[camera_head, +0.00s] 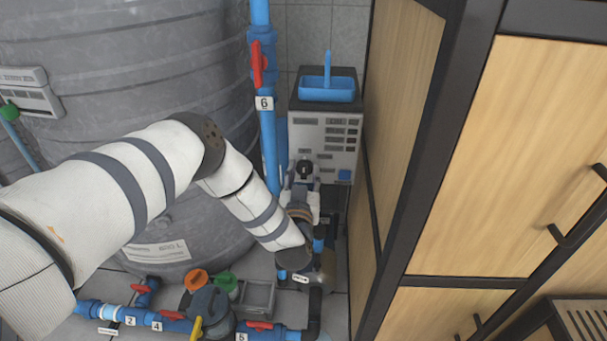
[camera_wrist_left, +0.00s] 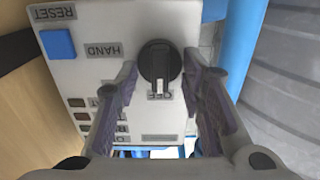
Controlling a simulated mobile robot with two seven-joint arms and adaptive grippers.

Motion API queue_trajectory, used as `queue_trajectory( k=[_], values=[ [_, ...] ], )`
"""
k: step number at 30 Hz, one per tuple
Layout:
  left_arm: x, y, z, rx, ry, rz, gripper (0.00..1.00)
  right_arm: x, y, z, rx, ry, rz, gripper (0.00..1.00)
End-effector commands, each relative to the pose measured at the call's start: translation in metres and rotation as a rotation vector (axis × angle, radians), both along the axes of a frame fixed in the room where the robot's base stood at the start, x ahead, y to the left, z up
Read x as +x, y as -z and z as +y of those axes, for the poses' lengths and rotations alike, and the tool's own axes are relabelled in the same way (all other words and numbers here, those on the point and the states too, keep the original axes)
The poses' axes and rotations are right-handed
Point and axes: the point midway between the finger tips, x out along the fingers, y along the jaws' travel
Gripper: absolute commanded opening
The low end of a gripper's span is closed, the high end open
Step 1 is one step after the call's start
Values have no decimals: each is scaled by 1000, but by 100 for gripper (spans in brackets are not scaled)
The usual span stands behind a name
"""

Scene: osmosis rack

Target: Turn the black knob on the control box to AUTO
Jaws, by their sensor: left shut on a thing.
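In the left wrist view the panel appears upside down, and the knob (camera_wrist_left: 160,62) has a pale pointer mark toward the OFF label (camera_wrist_left: 160,96). The HAND label (camera_wrist_left: 104,50) is left of the knob there. No AUTO label can be read; my right-hand finger covers part of that side. My left gripper (camera_head: 303,184) is at the knob, its fingers (camera_wrist_left: 160,78) on either side, shut on it. My right gripper is not in view.
A blue button (camera_wrist_left: 58,44) marked RESET is on the panel. A blue vertical pipe (camera_head: 268,150) with a red-handled valve stands close left of the box. A large grey tank (camera_head: 130,60) is at left, a wooden cabinet (camera_head: 500,150) at right. Pipes and valves lie below.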

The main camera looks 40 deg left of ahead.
Motion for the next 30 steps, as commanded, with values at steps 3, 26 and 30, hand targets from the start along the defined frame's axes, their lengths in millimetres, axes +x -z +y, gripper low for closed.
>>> queue_trajectory(
  k=[3,26,30],
  values=[
    [0,0,0,4,1,3,8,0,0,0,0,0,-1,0],
    [2,-1,-3,444,3,270,8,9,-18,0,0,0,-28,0],
    [2,0,-3,538,2,326,8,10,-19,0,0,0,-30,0]
  ],
)
